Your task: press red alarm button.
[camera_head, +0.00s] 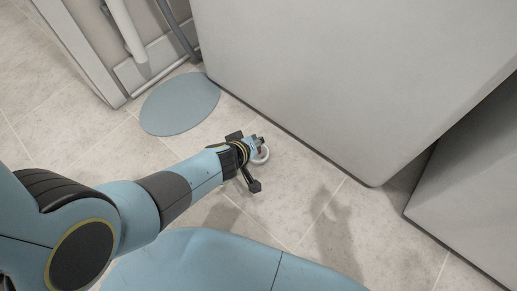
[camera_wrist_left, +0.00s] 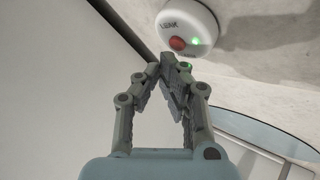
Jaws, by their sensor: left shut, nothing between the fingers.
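The red button (camera_wrist_left: 177,43) sits on a round white alarm unit (camera_wrist_left: 190,20) marked with dark lettering that seems to read LEAK. A small green light glows beside the button. The unit lies on the floor near the large pale cabinet; in the head view its white rim (camera_head: 262,156) shows partly behind my left gripper (camera_head: 257,143). In the left wrist view my left gripper (camera_wrist_left: 173,62) is shut and empty, its fingertips just below the red button in the picture. I cannot tell whether they touch it. My right gripper is not in view.
The large pale cabinet (camera_head: 320,80) stands close behind the unit, with another pale box (camera_head: 470,190) at the right. A flat blue-grey disc (camera_head: 180,104) lies on the tiled floor to the left, near white and grey pipes (camera_head: 128,35). Tiles right of the gripper are clear.

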